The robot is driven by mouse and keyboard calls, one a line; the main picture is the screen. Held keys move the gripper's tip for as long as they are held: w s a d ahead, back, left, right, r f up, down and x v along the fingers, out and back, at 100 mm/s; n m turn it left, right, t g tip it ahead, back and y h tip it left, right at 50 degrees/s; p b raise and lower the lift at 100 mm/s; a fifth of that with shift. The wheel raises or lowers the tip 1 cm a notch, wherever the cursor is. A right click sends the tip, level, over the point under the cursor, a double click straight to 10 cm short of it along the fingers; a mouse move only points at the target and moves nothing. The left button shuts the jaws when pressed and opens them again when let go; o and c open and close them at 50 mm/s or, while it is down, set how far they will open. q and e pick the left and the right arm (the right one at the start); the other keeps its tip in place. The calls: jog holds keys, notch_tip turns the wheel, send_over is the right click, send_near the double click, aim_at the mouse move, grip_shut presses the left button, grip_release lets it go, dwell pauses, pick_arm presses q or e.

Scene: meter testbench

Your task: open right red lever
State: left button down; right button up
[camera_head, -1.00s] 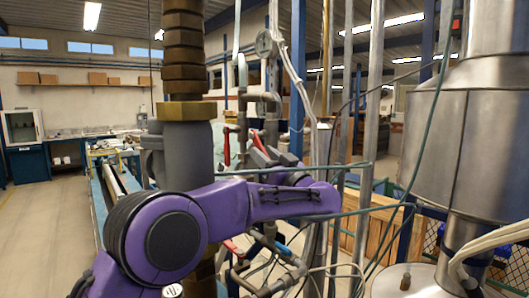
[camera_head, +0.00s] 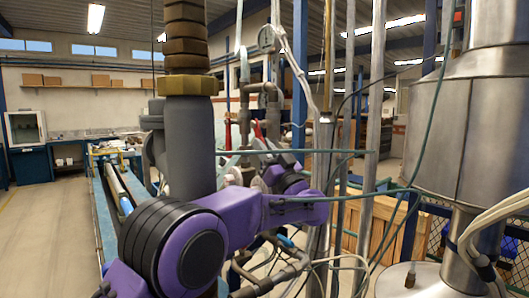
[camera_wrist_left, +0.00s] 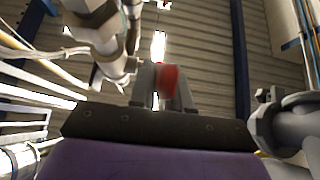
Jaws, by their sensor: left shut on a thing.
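The right red lever (camera_head: 257,129) shows as a small red piece among the pipes, just above my left gripper (camera_head: 263,165). In the left wrist view, the lever's blurred red end (camera_wrist_left: 168,80) sits between the two grey fingers of my left gripper (camera_wrist_left: 165,88), which is shut on it. Its pivot and valve body are mostly hidden by my purple arm and the pipes. Another red lever (camera_head: 228,136) stands roughly upright to the left, apart from my gripper. My right gripper is in neither view.
A thick grey column with a brass collar (camera_head: 188,85) stands close on the left. Thin green hoses (camera_head: 400,190) cross in front on the right. A large steel tank (camera_head: 420,130) fills the right side. Upright pipes and a blue post (camera_head: 299,75) stand close behind the gripper.

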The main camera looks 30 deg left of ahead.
pick_arm(q)
jog(key=c, duration=1.2)
grip_release()
jog(key=shift+w, duration=0.1)
jog(key=shift+o, duration=0.2)
jog(key=b+v, duration=0.4)
jog(key=v, duration=0.6)
jog(key=shift+d+f+b, duration=0.2)
jog(key=shift+b, duration=0.1)
